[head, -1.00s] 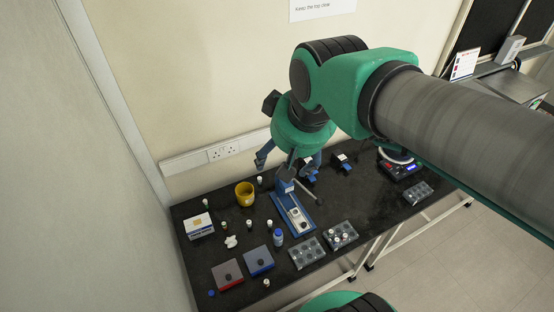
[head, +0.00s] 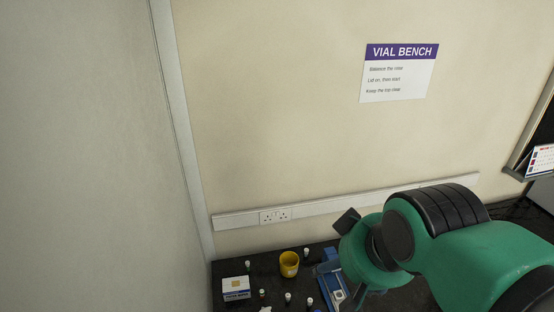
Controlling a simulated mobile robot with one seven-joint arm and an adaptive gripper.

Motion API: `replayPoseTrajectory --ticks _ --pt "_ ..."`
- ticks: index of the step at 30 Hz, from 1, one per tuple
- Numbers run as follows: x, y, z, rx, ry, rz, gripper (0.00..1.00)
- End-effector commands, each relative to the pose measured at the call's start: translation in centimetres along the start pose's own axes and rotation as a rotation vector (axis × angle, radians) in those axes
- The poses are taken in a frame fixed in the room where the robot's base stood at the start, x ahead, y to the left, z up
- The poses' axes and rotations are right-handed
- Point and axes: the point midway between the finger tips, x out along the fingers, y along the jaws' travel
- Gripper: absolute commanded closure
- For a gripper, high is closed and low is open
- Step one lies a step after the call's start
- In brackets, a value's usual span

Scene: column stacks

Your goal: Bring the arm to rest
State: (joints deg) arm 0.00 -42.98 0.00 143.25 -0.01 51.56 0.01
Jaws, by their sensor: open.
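My arm's green wrist (head: 372,255) hangs over the dark bench at the lower right of the head view. My gripper (head: 339,284) is below it, partly hidden by the wrist and close to the bottom edge. Its fingers are apart and I see nothing held between them. In this view it overlaps a blue stand (head: 335,297) on the bench; I cannot tell the height between them.
A yellow cup (head: 289,264) and a white box (head: 236,288) stand left of my gripper. Several small vials (head: 288,298) stand around them. The wall with a socket strip (head: 240,219) and a sign (head: 399,72) is behind. The bench's front is out of view.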

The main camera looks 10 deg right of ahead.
Motion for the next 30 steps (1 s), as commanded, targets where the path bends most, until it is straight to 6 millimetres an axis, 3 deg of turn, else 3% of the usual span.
replayPoseTrajectory --ticks 18,30 --pt "8.7 0.0 4.7 0.000 0.000 0.000 0.26" --pt "9.6 0.0 5.1 0.000 0.000 0.000 0.26"
